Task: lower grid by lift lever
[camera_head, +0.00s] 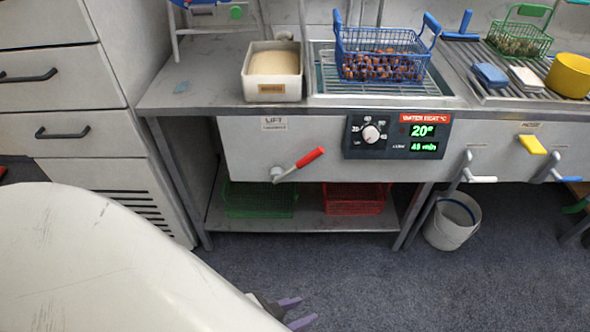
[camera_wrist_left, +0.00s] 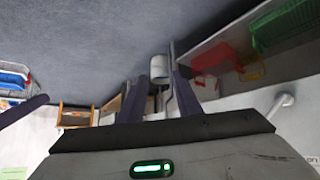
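The lift lever (camera_head: 298,163) has a red grip and a grey pivot on the front panel, under the LIFT label (camera_head: 274,122). Its grip tilts up to the right. The metal grid (camera_head: 328,78) shows at the basin top, with a blue wire basket (camera_head: 347,45) of chestnuts on it. My left gripper (camera_head: 296,312) is at the bottom of the head view, below and apart from the lever, partly hidden by my arm. Its purple fingers are apart and empty; they also show in the left wrist view (camera_wrist_left: 158,100).
A green basket (camera_head: 260,200) and a red basket (camera_head: 354,199) sit on the lower shelf. A white bucket (camera_head: 453,220) stands on the floor to the right. A heat panel (camera_head: 397,136) is right of the lever. Floor in front of the bench is clear.

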